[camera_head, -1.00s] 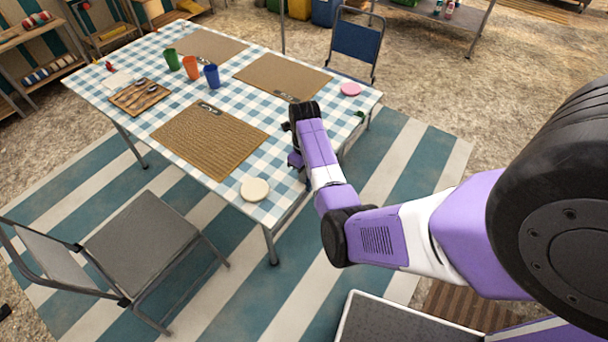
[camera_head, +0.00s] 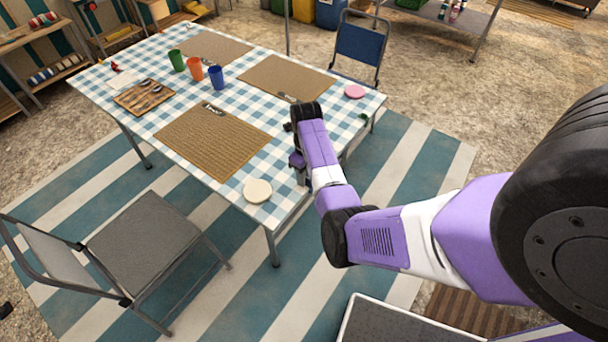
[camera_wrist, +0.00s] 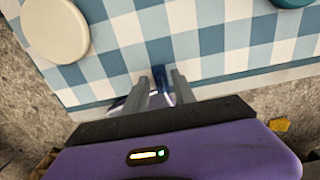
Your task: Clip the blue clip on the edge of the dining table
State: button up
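The dining table (camera_head: 215,172) has a blue-and-white checked cloth. A blue clip (camera_wrist: 160,76) shows in the wrist view between my gripper's two grey fingertips (camera_wrist: 160,84), at the near edge of the cloth. The fingers appear shut on it. Whether its jaws sit around the edge or just above it I cannot tell. In the head view my gripper (camera_head: 298,162) is at the table's near right side, and my arm hides the clip.
A cream plate (camera_head: 257,190) lies left of my gripper, and a pink plate (camera_head: 355,91) lies beyond it. Woven mats (camera_head: 212,142) and cups (camera_head: 195,73) lie farther in. A grey chair (camera_head: 155,240) stands at the near left.

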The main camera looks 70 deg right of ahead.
jog(key=shift+r, duration=0.1)
notch_tip(320, 180, up, 8)
jog(key=shift+f, duration=0.2)
dwell(0.4)
